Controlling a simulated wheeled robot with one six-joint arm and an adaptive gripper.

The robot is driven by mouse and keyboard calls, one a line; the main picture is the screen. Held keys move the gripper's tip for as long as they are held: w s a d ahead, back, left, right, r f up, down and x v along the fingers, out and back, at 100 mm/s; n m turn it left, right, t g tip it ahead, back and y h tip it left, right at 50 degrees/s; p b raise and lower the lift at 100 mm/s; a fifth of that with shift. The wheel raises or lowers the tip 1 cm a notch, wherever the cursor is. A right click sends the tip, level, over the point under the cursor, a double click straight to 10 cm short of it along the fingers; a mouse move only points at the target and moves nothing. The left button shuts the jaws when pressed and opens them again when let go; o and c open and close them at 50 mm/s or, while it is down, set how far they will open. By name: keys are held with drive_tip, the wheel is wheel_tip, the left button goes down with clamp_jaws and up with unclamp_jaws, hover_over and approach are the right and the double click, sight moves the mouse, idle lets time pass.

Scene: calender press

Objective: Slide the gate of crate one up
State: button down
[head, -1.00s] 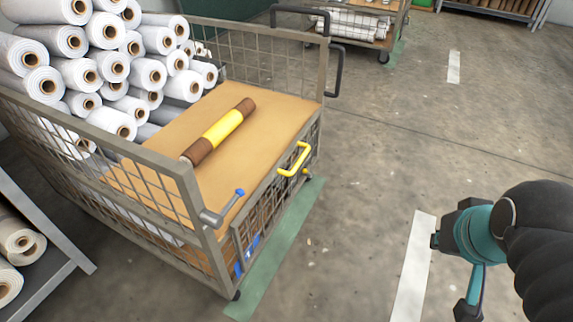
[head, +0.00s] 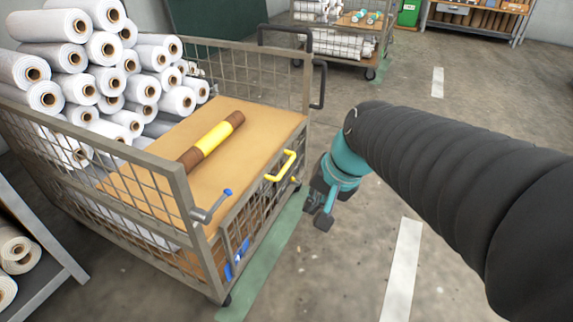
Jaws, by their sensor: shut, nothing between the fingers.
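The crate is a grey mesh cart (head: 176,183) at the left. Its gate (head: 262,212), a mesh panel on the side facing right, sits low, with its top about level with the tan deck (head: 255,128). A yellow handle (head: 281,166) is fixed at the gate's top. My gripper (head: 316,211) is shut and empty, to the right of the gate and below the handle in the picture, apart from both. Its fingers are small and dark, so fine detail is hard to see.
White rolls (head: 105,70) are stacked on the cart's deck beside a brown and yellow roller (head: 210,138). Another cart (head: 340,45) stands behind. The concrete floor at the right is clear.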

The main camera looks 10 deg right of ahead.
drive_tip(key=w+d+f+m+t+y, duration=0.15)
drive_tip(key=w+d+f+m, duration=0.25)
drive_tip(key=w+f+m, duration=0.4)
drive_tip(key=w+d+f+m+t+y, duration=0.1)
drive_tip(key=w+d+f+m+y, duration=0.3)
drive_tip(key=w, duration=0.6)
drive_tip(key=w+d+f+m+t+y, duration=0.1)
drive_tip(key=w+d+f+m, duration=0.2)
drive_tip(key=w+f+m, duration=0.5)
drive_tip(key=w+a, duration=0.6)
drive_tip(key=a, duration=0.1)
drive_tip(key=shift+w+a+f, duration=0.25)
drive_tip(key=shift+w+a, duration=0.1)
drive_tip(key=shift+w, duration=0.05)
drive_tip(key=shift+r, duration=0.1)
